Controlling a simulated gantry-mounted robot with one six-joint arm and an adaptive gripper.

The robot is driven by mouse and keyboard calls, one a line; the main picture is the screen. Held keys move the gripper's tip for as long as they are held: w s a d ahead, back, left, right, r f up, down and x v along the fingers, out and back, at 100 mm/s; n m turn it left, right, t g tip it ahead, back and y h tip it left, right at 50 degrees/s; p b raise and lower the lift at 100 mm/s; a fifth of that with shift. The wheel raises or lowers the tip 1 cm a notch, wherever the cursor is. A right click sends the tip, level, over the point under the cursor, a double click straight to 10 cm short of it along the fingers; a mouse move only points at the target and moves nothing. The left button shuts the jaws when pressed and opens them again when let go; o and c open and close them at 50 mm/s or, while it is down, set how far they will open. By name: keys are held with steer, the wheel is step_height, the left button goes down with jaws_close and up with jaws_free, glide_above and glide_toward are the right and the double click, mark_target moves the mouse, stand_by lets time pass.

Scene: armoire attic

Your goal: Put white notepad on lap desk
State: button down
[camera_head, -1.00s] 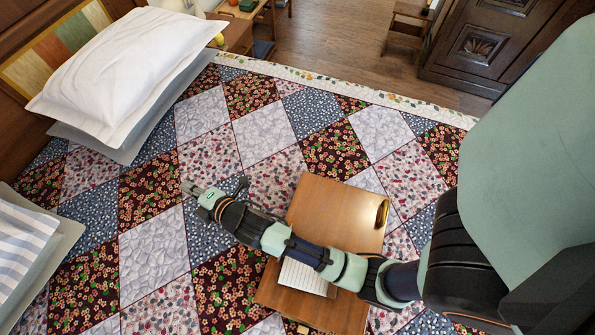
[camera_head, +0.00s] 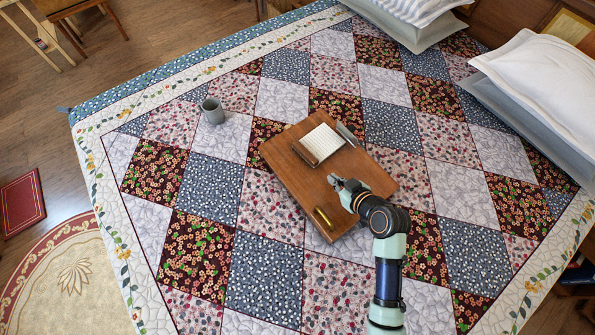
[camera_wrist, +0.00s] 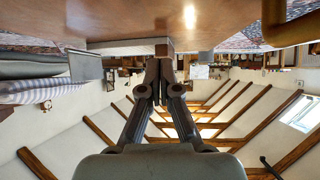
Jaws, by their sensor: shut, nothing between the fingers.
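The white notepad (camera_head: 322,142) lies flat on the wooden lap desk (camera_head: 284,162), near its far edge, with a brown band along its near-left side. The lap desk rests on the patchwork quilt. My gripper (camera_head: 340,181) is over the middle of the lap desk, a little nearer than the notepad and apart from it. In the wrist view my gripper (camera_wrist: 164,65) has its fingers together with nothing held. The glossy lap desk surface (camera_wrist: 230,22) spans the top of that view. A low pale edge beyond the fingertips may be the notepad.
A slim grey object (camera_head: 346,133) lies beside the notepad on the lap desk. A brass-coloured piece (camera_head: 323,217) is at its near edge. A grey mug (camera_head: 212,110) stands on the quilt to the left. Pillows (camera_head: 540,85) lie at the right. Much of the quilt is clear.

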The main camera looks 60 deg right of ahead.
mark_target(308, 150)
steer(key=shift+s+a, duration=0.15)
steer(key=shift+a, duration=0.15)
steer(key=shift+w+d, duration=0.2)
steer(key=w+d, duration=0.2)
steer(key=w, duration=0.1)
steer(key=w+d+p, duration=0.1)
steer(key=w+d, duration=0.1)
steer(key=w, duration=0.2)
steer(key=w+d, duration=0.2)
steer(key=w, duration=0.1)
steer(key=shift+w+d+r, duration=0.15)
steer(key=shift+d, duration=0.15)
steer(key=shift+w+d+f+p, duration=0.1)
steer(key=shift+f+p, duration=0.2)
steer(key=shift+p, duration=0.1)
steer(key=shift+f+b, duration=0.45)
steer(key=shift+f, duration=0.25)
